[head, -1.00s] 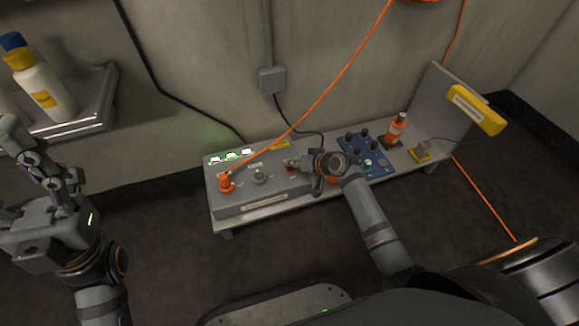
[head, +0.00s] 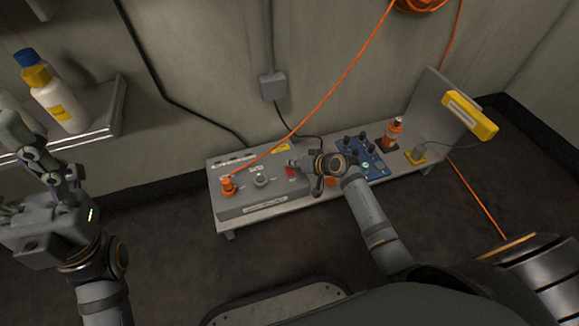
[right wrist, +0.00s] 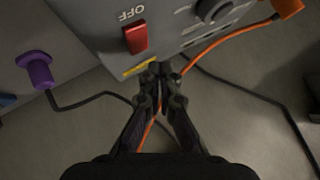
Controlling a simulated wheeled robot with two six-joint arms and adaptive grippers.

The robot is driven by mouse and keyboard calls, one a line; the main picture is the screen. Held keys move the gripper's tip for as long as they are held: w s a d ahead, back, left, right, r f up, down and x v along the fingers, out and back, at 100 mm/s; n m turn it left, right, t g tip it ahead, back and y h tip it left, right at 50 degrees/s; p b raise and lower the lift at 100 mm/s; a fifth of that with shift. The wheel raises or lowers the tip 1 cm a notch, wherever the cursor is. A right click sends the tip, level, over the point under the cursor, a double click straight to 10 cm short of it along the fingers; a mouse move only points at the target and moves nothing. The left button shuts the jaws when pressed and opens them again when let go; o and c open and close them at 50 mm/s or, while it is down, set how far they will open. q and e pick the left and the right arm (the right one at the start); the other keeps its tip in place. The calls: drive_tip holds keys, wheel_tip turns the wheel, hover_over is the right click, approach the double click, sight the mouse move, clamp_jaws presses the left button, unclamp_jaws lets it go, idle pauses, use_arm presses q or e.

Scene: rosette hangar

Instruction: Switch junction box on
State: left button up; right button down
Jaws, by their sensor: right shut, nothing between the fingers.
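The junction box (head: 262,190) is a grey box on the left of a low bench. An orange plug (head: 228,186), a grey knob (head: 260,180) and a red switch (head: 291,172) are on its top. The row of indicators (head: 232,160) at its back edge is dark. In the right wrist view the red switch (right wrist: 136,38) shows beside the word OFF. My right gripper (right wrist: 162,72) is shut and empty, its tips beside the yellow label near the switch; I cannot tell whether they touch the box. My left gripper (head: 30,165) is at the left, away from the box; its jaw opening is unclear.
An orange cable runs above the box. A shelf (head: 105,108) with bottles is near my left arm. A purple plug (right wrist: 38,72) shows in the wrist view.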

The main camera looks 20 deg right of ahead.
drive_tip(key=shift+s+r+p, duration=0.2)
drive_tip(key=shift+r+p, duration=1)
drive_tip(key=shift+r, duration=0.15)
drive_tip(key=shift+f, duration=0.1)
